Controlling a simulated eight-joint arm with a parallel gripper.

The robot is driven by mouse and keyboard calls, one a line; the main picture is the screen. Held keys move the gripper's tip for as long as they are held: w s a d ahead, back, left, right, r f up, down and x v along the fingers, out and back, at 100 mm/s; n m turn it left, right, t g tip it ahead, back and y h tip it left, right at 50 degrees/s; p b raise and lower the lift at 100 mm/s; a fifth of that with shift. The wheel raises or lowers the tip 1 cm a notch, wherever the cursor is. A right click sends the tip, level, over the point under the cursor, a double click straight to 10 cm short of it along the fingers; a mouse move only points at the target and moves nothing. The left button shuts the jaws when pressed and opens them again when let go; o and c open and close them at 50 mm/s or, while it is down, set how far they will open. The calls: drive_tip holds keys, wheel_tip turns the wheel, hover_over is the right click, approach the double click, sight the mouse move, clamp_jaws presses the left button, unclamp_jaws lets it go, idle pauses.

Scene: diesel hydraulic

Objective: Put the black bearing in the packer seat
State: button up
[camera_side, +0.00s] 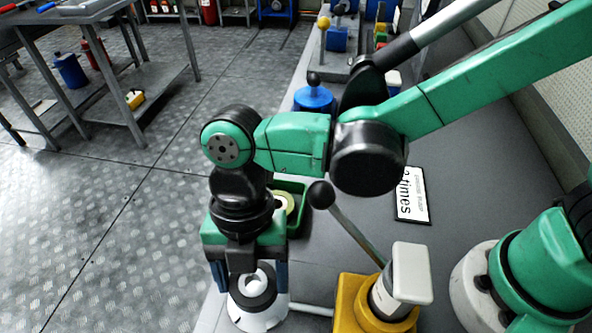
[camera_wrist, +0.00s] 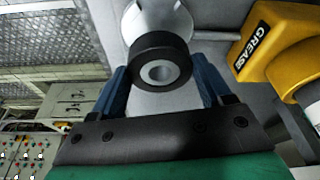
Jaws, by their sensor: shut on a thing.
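The black bearing (camera_wrist: 160,45) is a thick black ring around a pale grey centre with a hole. My gripper (camera_wrist: 161,82) has its blue fingers closed on either side of the bearing. In the side view my gripper (camera_side: 250,277) points down, with the dark bearing ring (camera_side: 262,297) low between the fingers. A white round piece (camera_side: 254,321), seemingly the packer seat, stands directly under it; it also shows behind the bearing in the wrist view (camera_wrist: 150,16). I cannot tell whether the bearing rests fully on it or sits slightly above.
A yellow grease unit (camera_side: 357,302) with a long black-knobbed lever (camera_side: 347,226) stands close at right. A green bin (camera_side: 298,203) lies behind my gripper, with a blue knobbed part (camera_side: 314,98) farther back. A sign (camera_side: 413,196) lies on the grey bench.

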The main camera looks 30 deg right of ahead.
sight(255, 289)
drive_tip(key=shift+f, duration=2.05)
drive_tip(key=shift+f, duration=0.15)
drive_tip(key=o, duration=1.3)
drive_tip(key=v, duration=1.2)
drive_tip(key=shift+r, duration=0.25)
